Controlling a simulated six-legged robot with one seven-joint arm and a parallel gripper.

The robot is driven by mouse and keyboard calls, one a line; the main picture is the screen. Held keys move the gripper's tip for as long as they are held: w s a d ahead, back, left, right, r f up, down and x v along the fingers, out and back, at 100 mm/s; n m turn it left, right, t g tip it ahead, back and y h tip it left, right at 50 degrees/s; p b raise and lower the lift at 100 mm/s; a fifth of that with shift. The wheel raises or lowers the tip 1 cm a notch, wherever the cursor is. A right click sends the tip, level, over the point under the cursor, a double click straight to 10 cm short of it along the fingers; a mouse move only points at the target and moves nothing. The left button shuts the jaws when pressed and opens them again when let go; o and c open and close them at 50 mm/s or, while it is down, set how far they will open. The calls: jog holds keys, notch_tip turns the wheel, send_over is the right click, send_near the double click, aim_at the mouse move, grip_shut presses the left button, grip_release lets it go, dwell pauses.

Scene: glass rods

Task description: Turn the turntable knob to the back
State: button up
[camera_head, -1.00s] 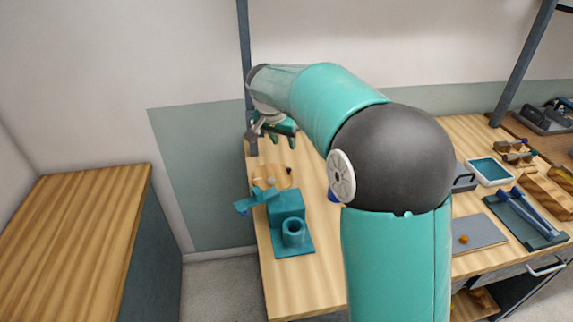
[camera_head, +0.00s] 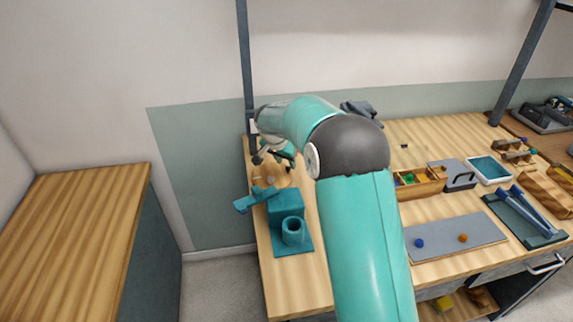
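The turntable (camera_head: 272,184) is a round, pale wooden disc at the left end of the long workbench, with small pale pieces on it. A small dark knob-like spot (camera_head: 288,169) shows at its right side, close to my gripper. My gripper (camera_head: 286,153) hangs over the back part of the disc, pointing down, with teal fingers partly hidden by my wrist. I cannot tell whether the fingers are apart, or whether they touch the knob.
A teal fixture with a round socket (camera_head: 293,232) and a teal lever (camera_head: 255,198) stands just in front of the turntable. A dark post rises behind.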

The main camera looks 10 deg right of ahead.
jog(key=shift+x, duration=1.25)
grip_shut()
